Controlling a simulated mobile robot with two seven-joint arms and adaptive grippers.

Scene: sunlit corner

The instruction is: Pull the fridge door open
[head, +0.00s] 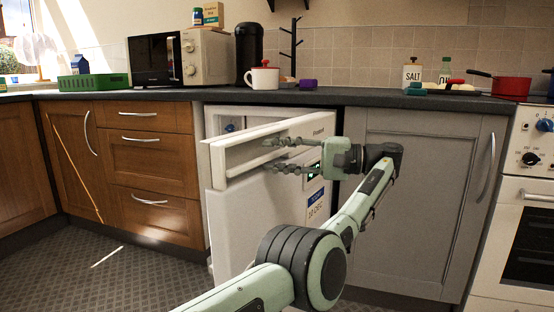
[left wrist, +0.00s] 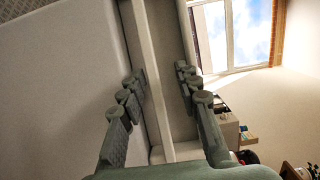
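The white fridge door (head: 232,218), under the worktop, stands partly open. Its left side is swung out towards me, and a gap above it shows the pale fridge interior (head: 225,122). A long white rail-like edge (head: 235,152) runs across the door's upper part. My left gripper (head: 276,155) is at this upper part, its fingers pointing left. In the left wrist view the left gripper (left wrist: 160,72) has its fingers apart, with a white strip of the door (left wrist: 150,62) between them. I cannot tell whether either finger touches it. My right gripper is not in view.
Wooden drawers (head: 150,160) stand left of the fridge, a grey cupboard (head: 415,200) and a white oven (head: 520,220) to the right. The dark worktop (head: 340,97) holds a microwave (head: 155,60) and a mug (head: 263,76).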

